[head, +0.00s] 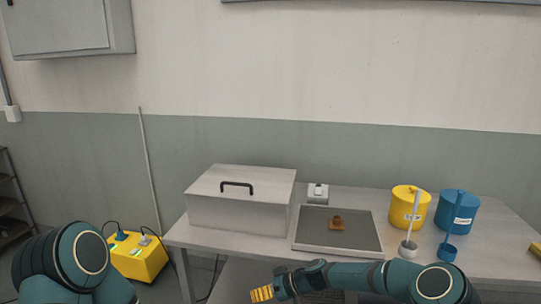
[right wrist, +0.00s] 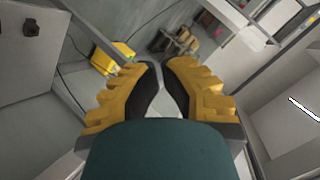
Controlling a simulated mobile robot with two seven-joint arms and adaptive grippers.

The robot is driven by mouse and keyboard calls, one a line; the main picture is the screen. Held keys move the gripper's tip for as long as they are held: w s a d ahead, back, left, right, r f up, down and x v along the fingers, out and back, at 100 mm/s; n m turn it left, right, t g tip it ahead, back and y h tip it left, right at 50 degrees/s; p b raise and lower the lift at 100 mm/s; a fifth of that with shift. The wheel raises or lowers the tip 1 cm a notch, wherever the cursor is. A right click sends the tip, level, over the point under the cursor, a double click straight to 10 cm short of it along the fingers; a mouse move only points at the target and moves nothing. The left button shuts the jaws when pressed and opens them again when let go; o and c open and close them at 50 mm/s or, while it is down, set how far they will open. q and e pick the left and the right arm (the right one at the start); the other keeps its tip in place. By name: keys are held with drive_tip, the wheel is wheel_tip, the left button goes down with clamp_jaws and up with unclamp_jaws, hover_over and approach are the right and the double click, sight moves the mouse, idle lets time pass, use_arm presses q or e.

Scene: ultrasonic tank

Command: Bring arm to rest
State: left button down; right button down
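My right arm reaches in from the right along the bottom of the head view, in front of the table. Its yellow-fingered gripper (head: 261,293) points left, below the table's front edge. In the right wrist view the right gripper's (right wrist: 162,66) two fingers curve together with their tips almost meeting. Nothing is held between them. Of my left arm only a dark green, rounded part shows at the bottom left of the head view, and the left gripper is out of sight.
The grey table (head: 205,243) carries a lidded metal box (head: 240,205), a shallow tray (head: 312,239) with a small brown part (head: 337,223), a yellow container (head: 402,205) and a blue container (head: 448,210). A yellow case (head: 140,260) stands left of the table.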

drive_tip(key=s+d+f+m+h, duration=0.1)
drive_tip(key=s+f+m+h, duration=0.15)
drive_tip(key=s+f, duration=0.45)
drive_tip(key=s+d+f+m+h, duration=0.1)
drive_tip(key=s+d+m+h, duration=0.1)
drive_tip(key=s+d, duration=0.2)
drive_tip(key=s+d+f+m+h, duration=0.1)
drive_tip(key=s+d, duration=0.3)
drive_tip(key=s, duration=0.6)
drive_tip(key=s+d+f+m+t+h, duration=0.1)
drive_tip(key=s+d+m+h, duration=0.2)
drive_tip(key=s, duration=0.5)
drive_tip(key=shift+d+m, duration=0.35)
drive_tip(key=shift+d, duration=0.4)
drive_tip(key=shift+w+f, duration=0.1)
